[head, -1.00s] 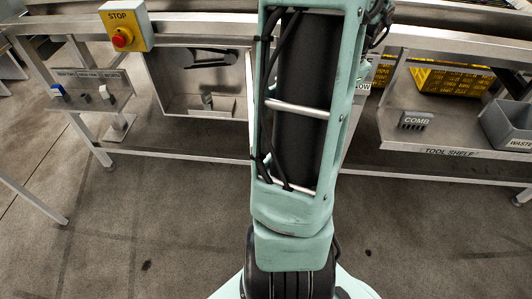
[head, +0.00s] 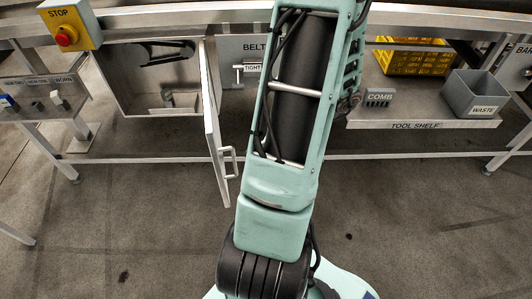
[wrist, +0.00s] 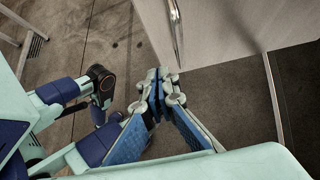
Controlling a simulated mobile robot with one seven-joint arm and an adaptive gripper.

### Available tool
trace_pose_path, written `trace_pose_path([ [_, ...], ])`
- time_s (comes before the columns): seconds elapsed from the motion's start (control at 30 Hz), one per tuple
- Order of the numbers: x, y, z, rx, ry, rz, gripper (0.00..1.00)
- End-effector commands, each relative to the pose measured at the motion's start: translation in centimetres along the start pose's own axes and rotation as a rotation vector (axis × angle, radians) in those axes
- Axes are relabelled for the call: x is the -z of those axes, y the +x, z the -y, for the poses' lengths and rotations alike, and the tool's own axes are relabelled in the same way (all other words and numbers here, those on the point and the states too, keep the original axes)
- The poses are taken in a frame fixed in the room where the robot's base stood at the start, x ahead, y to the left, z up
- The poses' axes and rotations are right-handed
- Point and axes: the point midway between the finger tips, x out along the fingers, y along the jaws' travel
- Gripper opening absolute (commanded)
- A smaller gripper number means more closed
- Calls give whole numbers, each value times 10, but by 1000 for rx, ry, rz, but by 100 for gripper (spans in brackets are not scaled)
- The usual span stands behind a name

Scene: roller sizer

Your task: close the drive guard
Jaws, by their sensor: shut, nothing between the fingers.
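The drive guard (head: 213,135) is a pale hinged panel with a bar handle (head: 229,161). It stands swung open, out from the right side of the drive housing (head: 120,80), whose black belt (head: 165,52) is exposed. In the wrist view the guard (wrist: 235,30) fills the upper right, with its handle (wrist: 177,30) near its left edge. My gripper (wrist: 156,84) is shut and empty. It is below the handle in that picture and appears apart from it. My gripper does not show in the head view.
A yellow stop box (head: 68,25) and a small parts shelf (head: 50,105) are on the left. A tool shelf (head: 420,118) with a comb (head: 379,97) and a grey waste bin (head: 474,94) is on the right. The floor in front is clear.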

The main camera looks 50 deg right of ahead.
Motion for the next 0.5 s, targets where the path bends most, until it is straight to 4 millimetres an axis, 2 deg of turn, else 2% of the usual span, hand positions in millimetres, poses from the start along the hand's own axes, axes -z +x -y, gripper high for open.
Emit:
trace_pose_path([
  [0.03, 1, 14, -1, -4, 1, 3, 0],
  [0.17, 1, 40, -1, -3, 0, 1, 0],
  [0.3, -16, 53, -1, -2, -3, -1, 0],
  [0.5, -27, 64, 0, 0, -1, -2, 0],
])
